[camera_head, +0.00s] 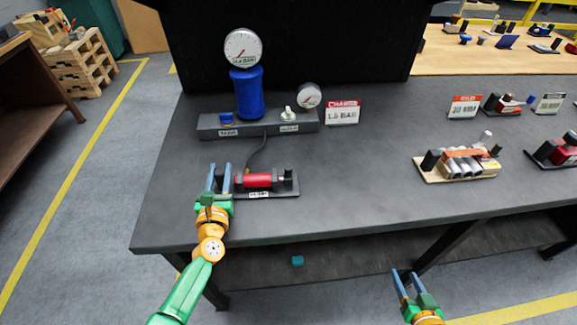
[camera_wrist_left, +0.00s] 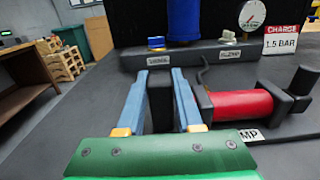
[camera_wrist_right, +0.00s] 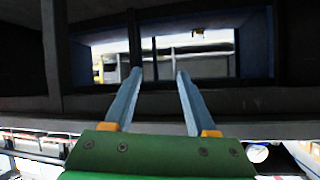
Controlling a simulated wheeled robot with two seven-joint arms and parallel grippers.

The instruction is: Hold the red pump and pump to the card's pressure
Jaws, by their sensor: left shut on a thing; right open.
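The red pump (camera_head: 257,181) lies on a dark base near the table's front left; its red barrel also shows in the left wrist view (camera_wrist_left: 240,105). My left gripper (camera_head: 219,179) is at the pump's left end. In the left wrist view, its fingers (camera_wrist_left: 161,95) are shut on a black upright block (camera_wrist_left: 160,100) left of the barrel. The card (camera_head: 342,112) reads "CHARGE 1.5 BAR". A large white gauge (camera_head: 242,48) tops a blue cylinder (camera_head: 248,95); a smaller gauge (camera_head: 309,96) sits to its right. Their needle readings are too small to tell. My right gripper (camera_head: 413,285) is open and empty.
A grey block (camera_head: 258,129) carries the blue cylinder, a blue valve handle (camera_head: 226,118) and a white knob (camera_head: 288,112). A dark hose (camera_head: 257,152) runs to the pump. A wooden tray (camera_head: 460,177) with cylinders stands right. My right gripper is beyond the table's front edge.

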